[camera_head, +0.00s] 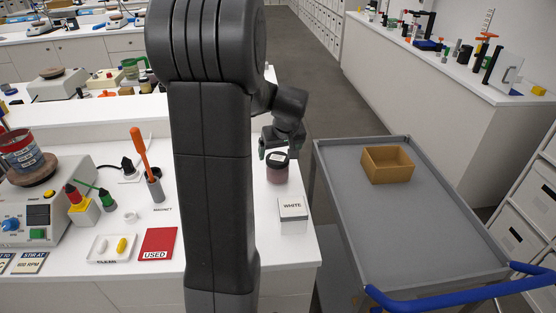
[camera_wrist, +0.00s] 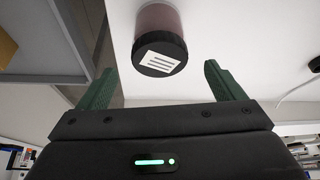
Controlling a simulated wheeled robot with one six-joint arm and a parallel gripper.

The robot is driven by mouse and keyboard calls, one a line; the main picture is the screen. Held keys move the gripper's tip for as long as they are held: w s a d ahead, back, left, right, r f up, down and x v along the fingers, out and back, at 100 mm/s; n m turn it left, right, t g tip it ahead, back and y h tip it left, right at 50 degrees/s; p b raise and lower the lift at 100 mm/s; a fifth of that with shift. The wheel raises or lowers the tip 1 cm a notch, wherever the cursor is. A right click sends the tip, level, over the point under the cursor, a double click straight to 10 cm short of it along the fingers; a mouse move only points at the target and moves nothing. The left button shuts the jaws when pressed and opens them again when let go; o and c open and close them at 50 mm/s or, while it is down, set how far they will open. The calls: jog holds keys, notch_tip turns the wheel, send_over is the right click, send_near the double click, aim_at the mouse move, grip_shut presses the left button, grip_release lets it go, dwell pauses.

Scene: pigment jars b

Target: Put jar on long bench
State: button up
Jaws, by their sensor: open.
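The jar (camera_head: 278,170) has a black lid with a white label and a dull pink body. It stands upright on the near white bench (camera_head: 200,225), close to its right edge, behind the WHITE box. In the wrist view the jar (camera_wrist: 160,38) shows lid-first, just beyond and between the fingertips. My gripper (camera_head: 274,149) is at the jar's lid in the head view; the gripper (camera_wrist: 158,72) is open with green fingers and holds nothing. Whether a finger touches the jar I cannot tell. A long white bench (camera_head: 430,75) runs along the right wall.
A grey cart (camera_head: 415,235) with a blue handle and an open tan box (camera_head: 388,165) stands right of the near bench. A WHITE-labelled box (camera_head: 292,208) is in front of the jar. The long bench holds several tools, with bare stretches along its front.

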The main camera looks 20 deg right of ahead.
aim_at(277, 157)
jog(key=shift+v, duration=2.1)
jog(key=shift+f, duration=0.1)
jog(key=p+x, duration=0.1)
jog(key=x, duration=1.1)
jog(key=shift+f, duration=0.2)
jog(key=shift+w+d+r, duration=0.1)
jog(key=shift+r, duration=1.35)
jog(key=shift+f, duration=0.15)
